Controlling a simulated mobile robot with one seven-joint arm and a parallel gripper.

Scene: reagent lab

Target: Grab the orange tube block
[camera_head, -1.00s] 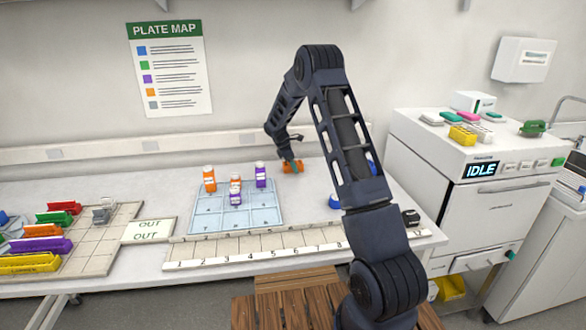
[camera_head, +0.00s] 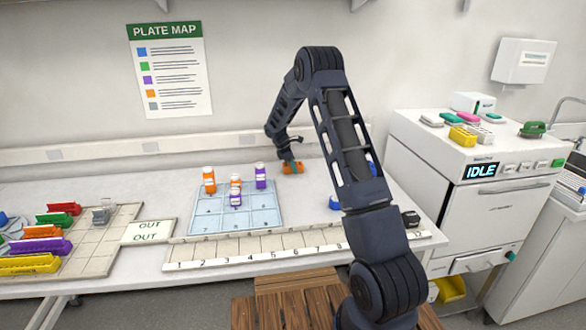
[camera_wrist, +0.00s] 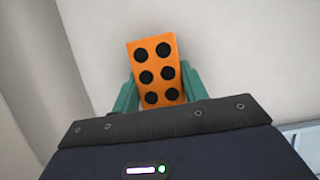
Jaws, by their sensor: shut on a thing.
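The orange tube block (camera_wrist: 157,70) has rows of black round holes on top. In the wrist view it sits between the teal fingers of my gripper (camera_wrist: 160,95), which are shut on it. In the head view the orange tube block (camera_head: 292,167) is at the back of the bench, to the right of the blue grid mat. My gripper (camera_head: 292,164) comes down on it from above. I cannot tell whether the block touches the bench.
The blue grid mat (camera_head: 232,218) holds several orange and purple capped bottles. A numbered strip (camera_head: 255,244) runs along the front. Colored racks (camera_head: 40,246) stand on a tiled board at left. A white machine reading IDLE (camera_head: 480,171) stands at right.

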